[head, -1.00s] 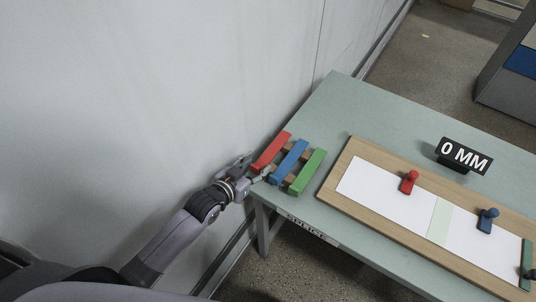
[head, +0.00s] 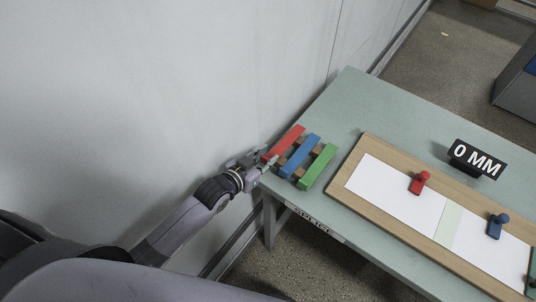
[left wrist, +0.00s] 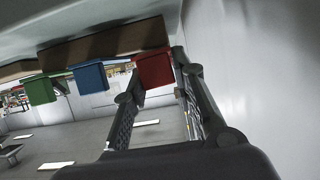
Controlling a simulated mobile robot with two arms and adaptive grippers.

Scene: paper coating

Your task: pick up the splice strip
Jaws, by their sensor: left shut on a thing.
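Three coloured strips lie side by side on a wooden rack at the table's left corner: red (head: 285,143), blue (head: 300,157) and green (head: 318,167). My left gripper (head: 267,160) is at the near end of the red strip. In the left wrist view, the end of the red strip (left wrist: 153,70) sits between the two fingers, which are shut on it. The blue strip (left wrist: 90,77) and green strip (left wrist: 39,90) are to the left there, apart from the fingers. The red strip still appears to lie on the rack. My right gripper is not in view.
A wooden board (head: 349,168) with white paper and a pale green band lies to the right. A red knob (head: 420,182) and a blue knob (head: 497,225) stand on it. A "0 MM" sign (head: 477,160) stands behind. A wall is close on the left.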

